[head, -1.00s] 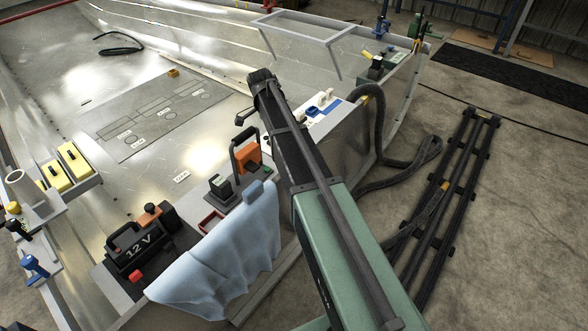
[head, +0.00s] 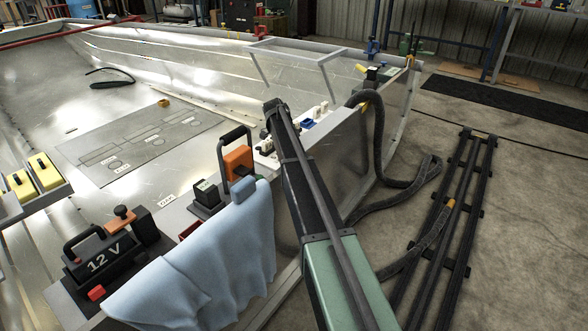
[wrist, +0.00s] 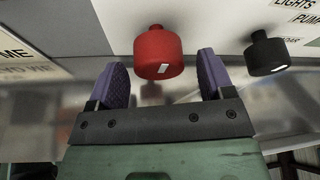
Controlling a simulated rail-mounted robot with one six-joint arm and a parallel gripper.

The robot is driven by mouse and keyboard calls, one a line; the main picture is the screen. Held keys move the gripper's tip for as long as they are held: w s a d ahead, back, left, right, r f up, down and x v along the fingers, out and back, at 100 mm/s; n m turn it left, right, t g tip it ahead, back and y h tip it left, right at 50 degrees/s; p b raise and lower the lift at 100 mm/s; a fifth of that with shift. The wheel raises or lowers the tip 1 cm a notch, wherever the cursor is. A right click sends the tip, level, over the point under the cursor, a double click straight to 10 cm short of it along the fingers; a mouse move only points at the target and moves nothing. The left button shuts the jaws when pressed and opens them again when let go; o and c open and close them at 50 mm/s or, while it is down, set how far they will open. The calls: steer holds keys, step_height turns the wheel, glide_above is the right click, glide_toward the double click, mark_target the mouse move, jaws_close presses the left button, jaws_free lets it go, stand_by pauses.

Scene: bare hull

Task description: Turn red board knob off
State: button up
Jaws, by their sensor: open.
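The red board knob (wrist: 158,50) is a round red knob with a small white mark on its lower rim, on a light panel in the wrist view. My gripper (wrist: 161,72) is open, with one purple finger on each side of the knob. There is a visible gap on both sides, and I cannot tell how far the fingertips reach along the knob. In the head view my arm hides the red knob, and I cannot make out the fingers there.
A black knob (wrist: 267,54) is right of the red one, near labels reading "LIGHTS" and "PUMP". A blue cloth (head: 205,265) hangs over the hull's near edge beside my arm. A 12 V battery (head: 105,250) and an orange tool (head: 238,160) stand nearby.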

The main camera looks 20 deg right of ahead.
steer(key=shift+s+d+f, duration=0.15)
steer(key=shift+s+f, duration=0.05)
steer(key=shift+f, duration=0.5)
steer(key=shift+r, duration=0.15)
steer(key=c, duration=0.9)
steer(key=shift+n+t, duration=0.3)
steer(key=shift+n, duration=0.5)
steer(key=o, duration=0.9)
